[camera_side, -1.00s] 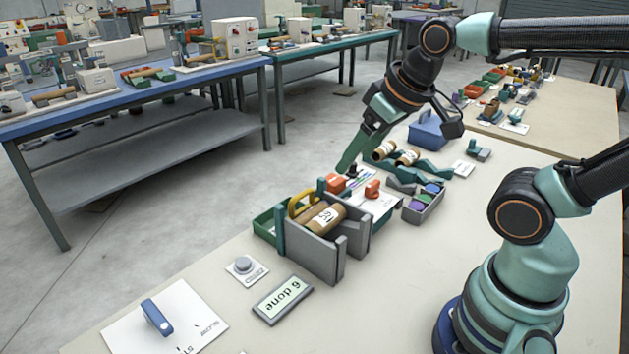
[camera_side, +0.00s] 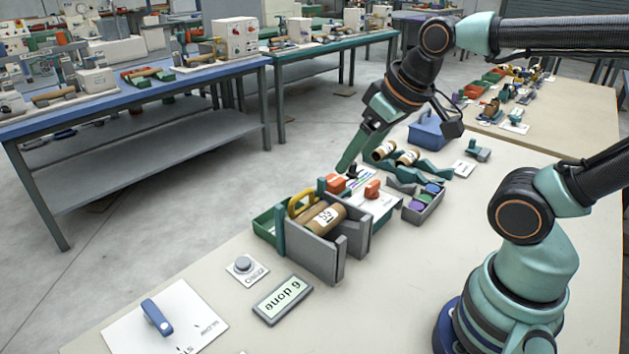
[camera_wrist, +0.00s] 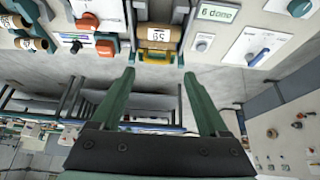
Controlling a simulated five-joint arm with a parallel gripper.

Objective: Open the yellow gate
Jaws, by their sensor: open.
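The yellow gate (camera_side: 301,201) is a curved yellow piece at the left end of a grey winder frame (camera_side: 312,258), beside a brown roll (camera_side: 325,218) with a white label. In the wrist view the yellow gate (camera_wrist: 156,46) lies across the front of the roll (camera_wrist: 160,33), between dark side plates. My gripper (camera_side: 347,165) is up and to the right of the gate in the side view, apart from it. In the wrist view my gripper (camera_wrist: 158,75) has its two green fingers wide apart with nothing between them, the gate ahead of the gap.
A "6 done" display (camera_side: 283,300), grey button (camera_side: 243,264) and blue lever (camera_side: 157,317) lie in front.

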